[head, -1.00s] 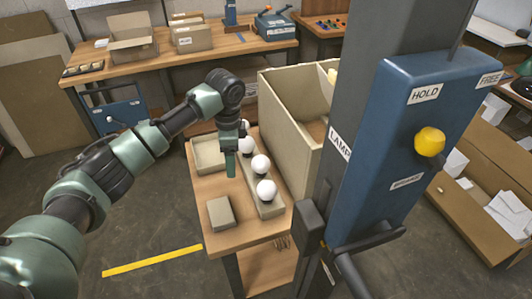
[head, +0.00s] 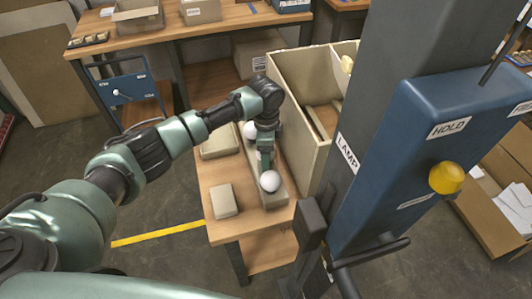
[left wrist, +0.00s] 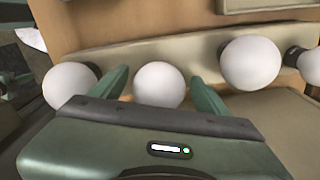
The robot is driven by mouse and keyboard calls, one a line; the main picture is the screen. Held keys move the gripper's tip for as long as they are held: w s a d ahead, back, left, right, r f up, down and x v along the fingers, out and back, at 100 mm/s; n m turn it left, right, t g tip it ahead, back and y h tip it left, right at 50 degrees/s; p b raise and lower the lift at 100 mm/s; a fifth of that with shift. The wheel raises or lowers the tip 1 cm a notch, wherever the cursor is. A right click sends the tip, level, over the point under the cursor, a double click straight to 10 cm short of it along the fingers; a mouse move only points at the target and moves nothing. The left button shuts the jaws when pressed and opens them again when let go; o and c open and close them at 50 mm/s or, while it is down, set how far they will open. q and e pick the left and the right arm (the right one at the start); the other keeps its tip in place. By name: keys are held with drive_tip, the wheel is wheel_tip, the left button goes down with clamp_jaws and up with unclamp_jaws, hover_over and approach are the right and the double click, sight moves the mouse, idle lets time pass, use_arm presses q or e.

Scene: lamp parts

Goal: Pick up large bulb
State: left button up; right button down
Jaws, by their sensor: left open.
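White round bulbs stand in a row on a long beige holder (head: 277,201) on a small wooden table. In the head view the front bulb (head: 269,181) and a rear bulb (head: 249,130) show; my left gripper (head: 266,165) covers the part of the row between them. In the left wrist view, the open left gripper (left wrist: 160,92) has one finger on each side of a white bulb (left wrist: 159,84). A second bulb (left wrist: 68,88) lies outside the left finger, and a bigger-looking bulb (left wrist: 250,62) outside the right one. Contact cannot be told. My right gripper is not in view.
A small beige box (head: 223,201) and a beige tray (head: 220,143) share the table. A blue panel (head: 425,140) with a yellow knob (head: 446,178) stands at the right.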

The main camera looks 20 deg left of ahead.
use_arm(q)
drive_tip(key=shift+s, duration=0.1)
drive_tip(key=c, duration=1.2)
drive_tip(key=shift+r, duration=0.1)
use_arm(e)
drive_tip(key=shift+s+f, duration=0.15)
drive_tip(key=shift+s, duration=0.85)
